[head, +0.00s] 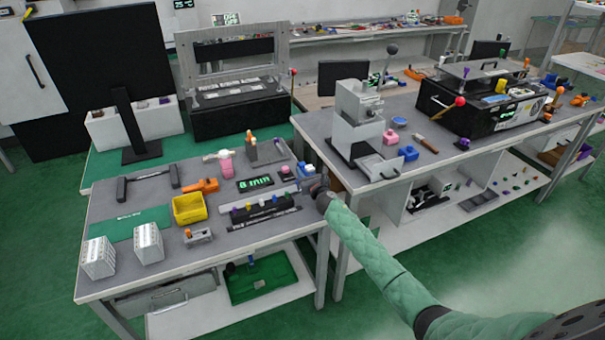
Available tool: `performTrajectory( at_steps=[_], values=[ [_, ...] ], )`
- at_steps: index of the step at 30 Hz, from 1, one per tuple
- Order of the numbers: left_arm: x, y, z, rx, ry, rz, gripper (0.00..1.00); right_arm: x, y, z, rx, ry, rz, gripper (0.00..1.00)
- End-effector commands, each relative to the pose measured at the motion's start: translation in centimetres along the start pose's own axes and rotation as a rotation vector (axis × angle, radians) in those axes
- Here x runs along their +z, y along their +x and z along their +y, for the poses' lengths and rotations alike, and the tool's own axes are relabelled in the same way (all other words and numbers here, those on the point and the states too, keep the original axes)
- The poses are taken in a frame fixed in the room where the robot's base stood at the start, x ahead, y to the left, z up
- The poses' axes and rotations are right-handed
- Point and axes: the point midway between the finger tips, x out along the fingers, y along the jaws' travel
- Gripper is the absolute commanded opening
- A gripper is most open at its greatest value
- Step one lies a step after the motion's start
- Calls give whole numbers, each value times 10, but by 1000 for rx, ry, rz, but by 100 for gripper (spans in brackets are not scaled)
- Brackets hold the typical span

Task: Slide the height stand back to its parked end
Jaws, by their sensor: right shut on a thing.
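My right gripper (305,184) is at the right edge of the near-left bench, its arm coming in from the lower right. It is shut on a small grey part at the right end of a low dark rail (265,213), which I take to be the height stand (291,189). The fingers and the held part are small and partly hidden by the wrist. Several coloured knobs stand along the dark rail. I cannot tell where along its travel the stand is. My left gripper is not in view.
A grey press-like machine (357,118) stands on the right bench. A gap separates the benches.

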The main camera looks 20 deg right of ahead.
Motion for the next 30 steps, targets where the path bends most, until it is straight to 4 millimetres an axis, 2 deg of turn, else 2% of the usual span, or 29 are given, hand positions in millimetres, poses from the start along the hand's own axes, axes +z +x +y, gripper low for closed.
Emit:
performTrajectory(
  at_steps=[1,2,5,17,20,25,30],
  values=[
    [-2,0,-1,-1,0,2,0,2,0,-4,-5,-1,-1,0],
    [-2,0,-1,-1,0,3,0,2,0,-4,-5,-1,-1,27],
    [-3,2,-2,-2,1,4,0,2,0,-4,-5,-1,-1,47],
    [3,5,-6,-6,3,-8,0,0,-6,-3,-3,-2,0,47],
    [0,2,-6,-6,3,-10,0,-2,-18,-3,-2,-3,1,47],
    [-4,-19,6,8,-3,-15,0,-2,-44,-4,-3,-4,0,47],
    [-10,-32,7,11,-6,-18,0,-2,-65,-4,-3,-3,0,47]
  ],
)
